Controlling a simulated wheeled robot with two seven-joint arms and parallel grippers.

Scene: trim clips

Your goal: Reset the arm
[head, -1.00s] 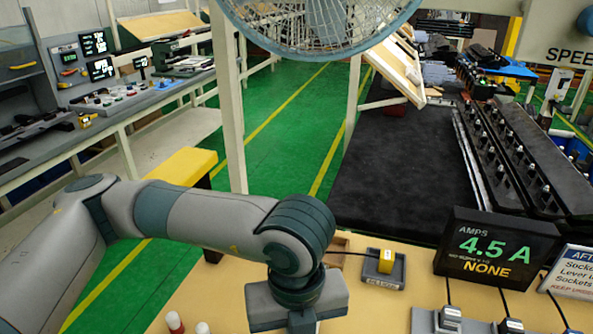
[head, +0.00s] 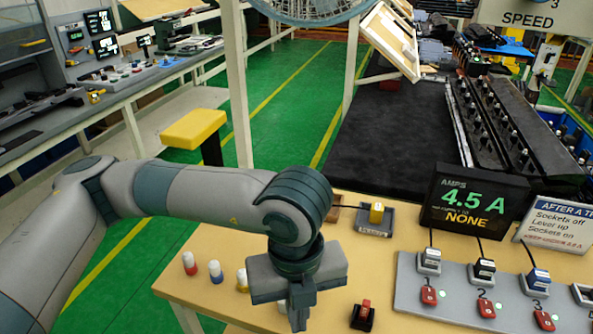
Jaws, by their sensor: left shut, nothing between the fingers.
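My left arm comes in from the left and bends down over the front of the tan table (head: 210,290). Its gripper (head: 299,322) points down, shut and empty, above the table near the lower middle of the head view. The gripper body hides part of the table and a small item behind it. A red lever switch (head: 363,315) stands on the table to the right of the gripper, apart from it. My right gripper is not in view.
A grey socket strip (head: 455,299), an amps display (head: 470,213) and a sign (head: 557,225) are at right. A yellow stool (head: 194,128) stands beyond the table.

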